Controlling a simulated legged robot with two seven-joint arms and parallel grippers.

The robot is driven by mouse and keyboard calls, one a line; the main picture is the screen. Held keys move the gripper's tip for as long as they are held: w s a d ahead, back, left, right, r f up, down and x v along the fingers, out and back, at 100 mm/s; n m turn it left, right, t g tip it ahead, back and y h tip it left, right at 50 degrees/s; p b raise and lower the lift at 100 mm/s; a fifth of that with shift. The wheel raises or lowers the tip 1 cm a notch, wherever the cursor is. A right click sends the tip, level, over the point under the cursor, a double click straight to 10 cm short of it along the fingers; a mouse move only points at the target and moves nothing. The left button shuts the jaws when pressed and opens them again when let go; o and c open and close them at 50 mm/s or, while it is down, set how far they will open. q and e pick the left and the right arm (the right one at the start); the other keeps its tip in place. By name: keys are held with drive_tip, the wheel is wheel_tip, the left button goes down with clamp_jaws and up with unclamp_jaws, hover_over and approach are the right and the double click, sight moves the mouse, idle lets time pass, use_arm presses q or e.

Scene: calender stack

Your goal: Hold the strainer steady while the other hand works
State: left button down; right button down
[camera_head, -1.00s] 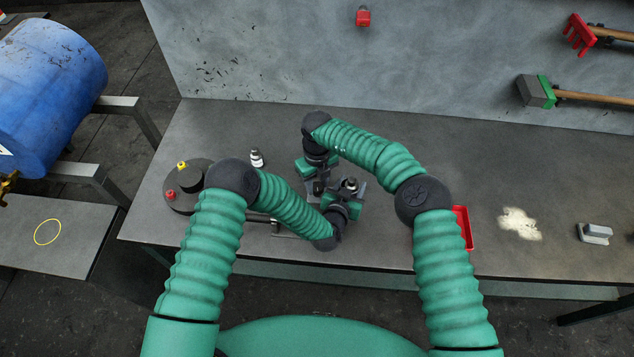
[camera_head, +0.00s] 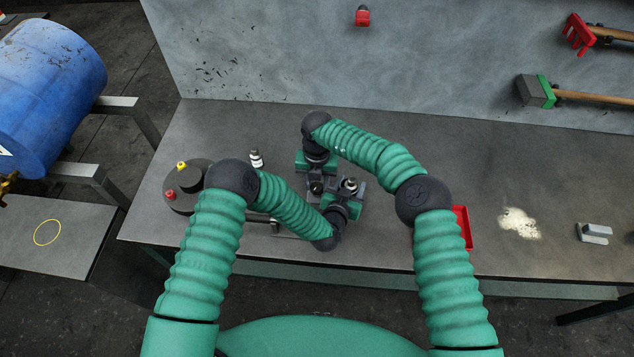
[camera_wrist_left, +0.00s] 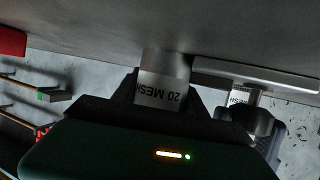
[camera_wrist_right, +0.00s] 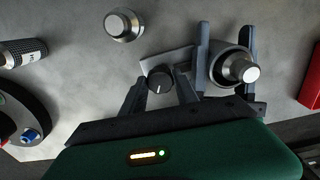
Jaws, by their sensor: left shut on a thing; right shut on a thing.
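The strainer (camera_head: 350,185) stands on the bench as a silver cylinder with a side bracket and a black cap (camera_wrist_right: 160,80). A "20 MESH" label shows on its silver body (camera_wrist_left: 163,88) in the left wrist view. My left gripper (camera_head: 345,197) is shut on this body, and its fingers flank it in the right wrist view (camera_wrist_right: 228,68). My right gripper (camera_head: 316,182) is just left of it, its fingers closed around the black cap. A second "MESH" label (camera_wrist_left: 241,97) is partly hidden by dark fingers.
A dark round stand (camera_head: 185,190) with red and yellow knobs and a small bottle (camera_head: 256,158) are at left. A loose silver cylinder (camera_wrist_right: 123,25) stands beyond my right gripper. A red tray (camera_head: 463,226), a pale spill (camera_head: 519,223) and a grey block (camera_head: 594,233) lie at right.

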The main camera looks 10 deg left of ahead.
sight(317, 185)
idle(0.4)
drive_tip(key=c, duration=0.9)
unclamp_jaws()
drive_tip(key=shift+r, duration=0.1)
wheel_tip(317, 185, up, 12)
drive_tip(key=shift+f, duration=0.1)
drive_tip(key=shift+c, duration=0.3)
